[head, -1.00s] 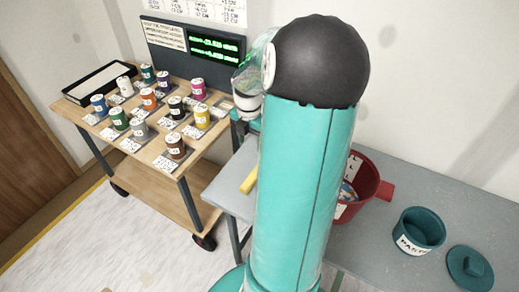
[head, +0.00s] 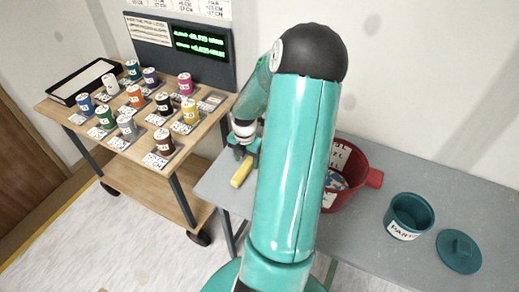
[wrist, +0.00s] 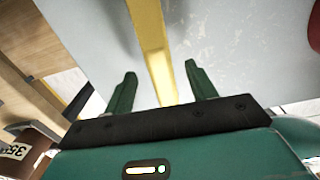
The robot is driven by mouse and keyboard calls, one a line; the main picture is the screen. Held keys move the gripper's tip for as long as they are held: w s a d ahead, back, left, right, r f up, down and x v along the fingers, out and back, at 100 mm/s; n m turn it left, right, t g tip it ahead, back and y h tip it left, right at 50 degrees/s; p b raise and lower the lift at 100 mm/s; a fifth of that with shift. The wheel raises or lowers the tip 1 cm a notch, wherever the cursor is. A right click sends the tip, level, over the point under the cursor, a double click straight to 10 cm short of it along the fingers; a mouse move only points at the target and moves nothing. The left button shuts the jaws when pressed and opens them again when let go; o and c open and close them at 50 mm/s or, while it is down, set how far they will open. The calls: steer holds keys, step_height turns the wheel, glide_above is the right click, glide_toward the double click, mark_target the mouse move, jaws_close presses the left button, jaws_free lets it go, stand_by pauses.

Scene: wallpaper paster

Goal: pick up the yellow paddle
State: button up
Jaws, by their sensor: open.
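The yellow paddle (head: 241,173) lies on the grey table near its left edge, partly hidden by my arm in the head view. In the wrist view the yellow paddle (wrist: 150,40) runs as a long bar from the top edge down between my fingers. My gripper (wrist: 158,80) is open, with one green finger on each side of the bar and gaps on both sides. It also shows in the head view, where my gripper (head: 243,150) is just behind the paddle's visible end. I cannot tell whether the fingers are level with the bar or above it.
A red bucket (head: 352,192) stands right of my arm on the grey table (head: 365,245). A teal paste pot (head: 409,216) and its lid (head: 459,251) are farther right. A wooden cart (head: 75,122) with several coloured cans stands left, across a narrow gap.

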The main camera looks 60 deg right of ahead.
steer(key=shift+f, duration=0.95)
steer(key=c, duration=1.1)
steer(key=shift+o, duration=0.2)
steer(key=shift+r, duration=0.5)
step_height(320, 180, up, 2)
steer(key=shift+r, duration=0.25)
steer(key=s+a+r, duration=0.7)
steer(key=a+r, duration=0.2)
steer(key=a, duration=0.3)
steer(key=shift+r, duration=0.3)
